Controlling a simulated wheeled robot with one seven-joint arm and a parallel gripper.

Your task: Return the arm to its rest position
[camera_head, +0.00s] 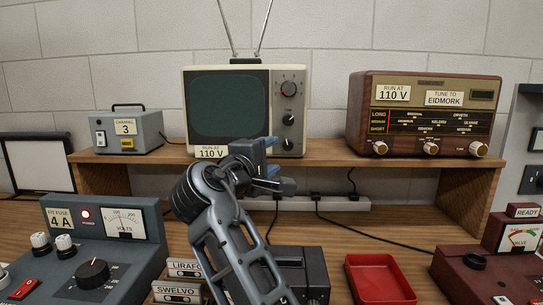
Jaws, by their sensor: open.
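My arm rises from the bottom middle of the head camera view. My gripper (274,165) is at its upper end, in front of the television's lower edge and the shelf front. Its two bluish fingers are apart, and I see nothing between them. The arm hides part of the bench and the shelf's middle. Whether the gripper touches the television or shelf cannot be told from this view.
A television (230,105), a wooden radio (425,112) and a small grey box (127,132) stand on the shelf (330,152). Below are a grey meter unit (100,235), cassettes (178,292), a black device (305,268), a red tray (379,260) and a red valve unit (480,270).

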